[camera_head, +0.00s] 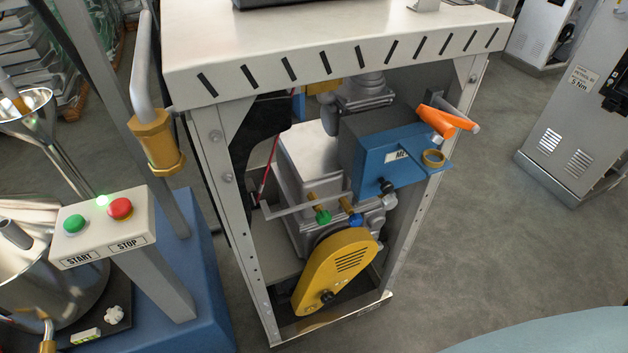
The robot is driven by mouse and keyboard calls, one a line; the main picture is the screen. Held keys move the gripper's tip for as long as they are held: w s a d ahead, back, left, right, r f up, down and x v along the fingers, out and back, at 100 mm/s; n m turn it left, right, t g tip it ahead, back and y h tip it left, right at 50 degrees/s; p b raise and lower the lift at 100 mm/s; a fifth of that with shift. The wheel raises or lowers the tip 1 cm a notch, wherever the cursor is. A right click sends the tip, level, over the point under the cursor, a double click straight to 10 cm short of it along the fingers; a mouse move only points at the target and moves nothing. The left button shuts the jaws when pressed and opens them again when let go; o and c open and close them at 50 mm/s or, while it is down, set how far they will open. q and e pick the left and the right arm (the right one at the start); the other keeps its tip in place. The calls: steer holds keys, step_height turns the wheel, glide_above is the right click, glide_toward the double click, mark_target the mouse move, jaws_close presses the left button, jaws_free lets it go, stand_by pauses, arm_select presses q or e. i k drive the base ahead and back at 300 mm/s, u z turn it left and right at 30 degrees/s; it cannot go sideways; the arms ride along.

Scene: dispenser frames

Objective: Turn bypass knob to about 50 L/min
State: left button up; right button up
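Inside the open dispenser frame (215,150), a green knob (322,216) and a blue knob (355,220) sit side by side on brass-coloured stems at the grey pump body (303,165). A black knob (387,186) sits at the lower front of the blue meter box (408,170). Another small black knob or hub (326,297) is on the yellow belt cover (335,268). I cannot tell which knob is the bypass knob; no bypass label or flow reading is legible. Neither of my grippers is in view.
An orange-and-grey nozzle-like part (446,119) juts out at the frame's right. At left, a START/STOP box (105,227) stands on a post over a blue base (190,262). Grey floor (470,240) is open to the right. A teal surface (560,332) fills the lower right corner.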

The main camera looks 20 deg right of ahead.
mark_target(390, 201)
steer(key=z, duration=1.35)
